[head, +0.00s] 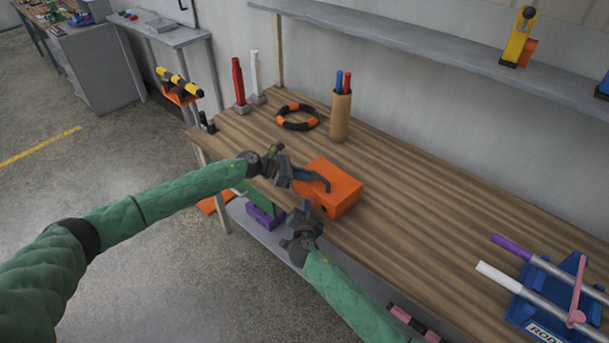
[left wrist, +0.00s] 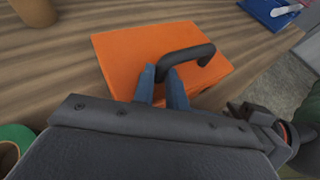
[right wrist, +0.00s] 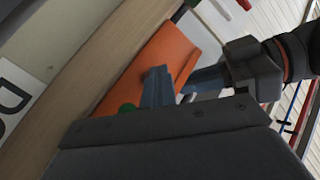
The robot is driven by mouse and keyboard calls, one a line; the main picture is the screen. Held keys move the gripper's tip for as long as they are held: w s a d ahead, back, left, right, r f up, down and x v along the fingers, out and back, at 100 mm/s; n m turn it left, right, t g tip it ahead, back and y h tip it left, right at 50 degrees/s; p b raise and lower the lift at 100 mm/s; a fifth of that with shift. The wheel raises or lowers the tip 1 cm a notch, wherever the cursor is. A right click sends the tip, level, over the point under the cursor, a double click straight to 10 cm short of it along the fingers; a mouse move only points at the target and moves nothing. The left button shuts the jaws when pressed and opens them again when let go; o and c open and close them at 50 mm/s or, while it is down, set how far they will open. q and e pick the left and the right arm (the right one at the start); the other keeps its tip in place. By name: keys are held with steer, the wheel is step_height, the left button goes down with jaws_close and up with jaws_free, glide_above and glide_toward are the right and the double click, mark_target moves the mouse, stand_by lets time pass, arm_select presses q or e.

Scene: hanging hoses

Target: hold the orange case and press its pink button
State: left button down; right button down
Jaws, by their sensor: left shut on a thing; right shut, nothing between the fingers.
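The orange case (head: 342,187) lies flat on the wooden workbench near its front edge. Its dark curved handle (left wrist: 196,52) is on top. My left gripper (head: 318,181) is shut on the handle; its blue fingers (left wrist: 162,75) meet the handle's near end. My right gripper (head: 304,208) is shut and empty, close to the case's front side. In the right wrist view its fingers (right wrist: 163,78) are in front of the case (right wrist: 160,52). I see no pink button in any view.
Behind the case stand a tan cup with pens (head: 340,115), an orange-and-black ring (head: 297,117), and red (head: 238,82) and white (head: 255,73) posts. A blue rack with rods (head: 545,300) sits at right. The bench between is clear. A lower shelf (head: 275,233) runs beneath.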

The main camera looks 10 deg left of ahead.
arm_select(q)
steer(key=shift+f, duration=0.1)
arm_select(e)
steer(key=shift+w+d, duration=0.15)
stand_by(0.3)
steer(key=shift+s+a, duration=0.5)
steer(key=shift+s, duration=0.05)
steer(key=shift+s+a, duration=0.1)
steer(key=shift+s+a, duration=1.9)
steer(key=shift+s, duration=0.3)
arm_select(q)
steer(key=c, duration=1.3)
jaws_free()
steer(key=shift+c, duration=0.2)
